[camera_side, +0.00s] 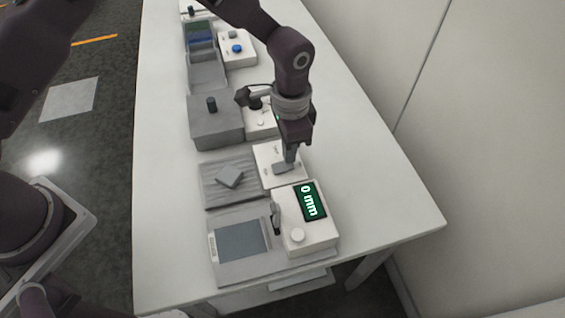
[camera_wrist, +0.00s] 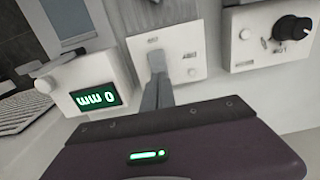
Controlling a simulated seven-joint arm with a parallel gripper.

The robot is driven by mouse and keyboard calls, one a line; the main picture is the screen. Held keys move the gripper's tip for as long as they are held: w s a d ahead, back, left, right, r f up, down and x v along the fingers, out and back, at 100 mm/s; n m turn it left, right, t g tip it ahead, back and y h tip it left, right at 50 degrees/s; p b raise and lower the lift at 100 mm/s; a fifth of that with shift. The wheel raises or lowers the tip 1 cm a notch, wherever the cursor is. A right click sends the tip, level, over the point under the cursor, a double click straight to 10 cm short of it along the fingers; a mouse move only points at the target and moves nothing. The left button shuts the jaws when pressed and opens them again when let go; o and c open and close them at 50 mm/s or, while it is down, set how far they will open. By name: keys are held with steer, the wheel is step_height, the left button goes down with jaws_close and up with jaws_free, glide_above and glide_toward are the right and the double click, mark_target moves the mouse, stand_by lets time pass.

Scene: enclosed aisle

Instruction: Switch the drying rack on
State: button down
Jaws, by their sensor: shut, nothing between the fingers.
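A grey ribbed tray, which looks like the drying rack (camera_side: 208,190), lies on the table with a tilted grey square plate (camera_side: 229,176) on it. Beside it is a small white control box (camera_side: 267,153), also in the wrist view (camera_wrist: 190,50). A grey switch piece (camera_side: 280,168) is on the box's top; in the wrist view it shows at the fingertips (camera_wrist: 156,61). My gripper (camera_side: 290,157) is shut and points down at this piece, touching or very close; I cannot tell which. The fingers also show in the wrist view (camera_wrist: 158,80) and partly hide the box.
A white box with a green "0 mm" display (camera_side: 311,202) stands close in front. A grey block (camera_side: 214,128) and a box with a black knob (camera_wrist: 291,28) are on the other side. The table's right strip is bare beside the wall.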

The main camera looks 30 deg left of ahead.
steer(key=shift+f, duration=0.95)
stand_by(0.3)
steer(key=shift+r, duration=3.55)
steer(key=s+a+r+n+t, duration=0.1)
steer(key=s+a+r+n, duration=0.15)
steer(key=a+r, duration=0.5)
steer(key=s+a+r+n+t, duration=0.1)
steer(key=s+a+r, duration=0.25)
steer(key=r, duration=0.65)
steer(key=s+a+r+n+t, duration=0.1)
steer(key=s+a+r+n, duration=0.1)
steer(key=s+a, duration=0.3)
steer(key=s+a+r+n+t, duration=0.1)
steer(key=s+a, duration=0.4)
steer(key=s, duration=0.8)
steer(key=shift+s+a+r+n+t, duration=0.15)
steer(key=shift+r+n+t, duration=0.2)
steer(key=shift+n+t, duration=0.7)
steer(key=shift+g, duration=0.25)
